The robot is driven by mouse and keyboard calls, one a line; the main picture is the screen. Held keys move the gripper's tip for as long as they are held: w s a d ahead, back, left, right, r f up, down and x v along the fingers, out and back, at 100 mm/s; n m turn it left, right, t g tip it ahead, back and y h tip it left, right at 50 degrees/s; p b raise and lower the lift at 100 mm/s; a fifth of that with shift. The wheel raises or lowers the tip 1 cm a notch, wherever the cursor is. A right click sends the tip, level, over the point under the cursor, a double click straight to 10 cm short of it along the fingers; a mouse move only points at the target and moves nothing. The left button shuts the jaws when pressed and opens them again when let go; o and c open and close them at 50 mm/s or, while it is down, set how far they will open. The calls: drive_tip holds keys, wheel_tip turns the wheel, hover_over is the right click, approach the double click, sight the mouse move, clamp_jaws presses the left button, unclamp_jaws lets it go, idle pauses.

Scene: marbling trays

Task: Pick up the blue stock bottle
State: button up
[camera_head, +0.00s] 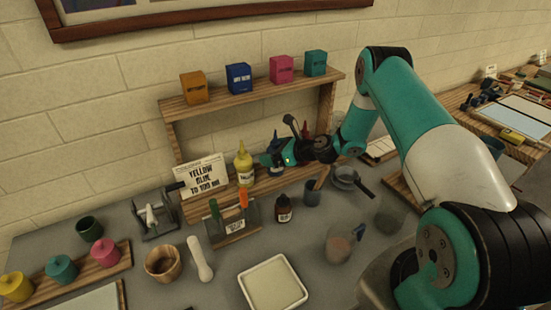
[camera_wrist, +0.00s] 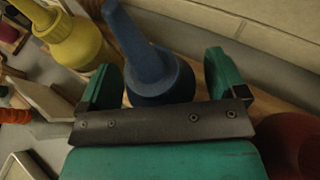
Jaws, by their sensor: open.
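The blue stock bottle (camera_wrist: 160,75) stands with a tapered nozzle in the wrist view, between the two teal fingers of my gripper (camera_wrist: 163,82). The fingers are open, one on each side of it; I cannot tell whether either touches it. In the head view my gripper (camera_head: 278,157) is at the lower shelf and hides most of the blue bottle (camera_head: 276,171). A yellow bottle (camera_head: 243,165) stands to its left and also shows in the wrist view (camera_wrist: 75,38). A red bottle (camera_head: 305,131) is to its right, partly hidden; its rounded red body shows in the wrist view (camera_wrist: 296,140).
A wooden shelf (camera_head: 255,92) with several coloured boxes is above my gripper. In front stand a brown dropper bottle (camera_head: 283,213), a blue-grey cup (camera_head: 312,194) and a clear holder (camera_head: 236,229) with orange and green tools. A white tray (camera_head: 301,289) lies nearer.

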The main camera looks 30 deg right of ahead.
drive_tip(key=c, duration=0.8)
drive_tip(key=shift+o, duration=0.2)
drive_tip(key=shift+r, duration=0.15)
wheel_tip(320, 180, up, 10)
drive_tip(key=b, duration=0.3)
drive_tip(key=shift+o, duration=0.8)
drive_tip(key=shift+c, duration=0.7)
drive_tip(key=shift+d, duration=0.1)
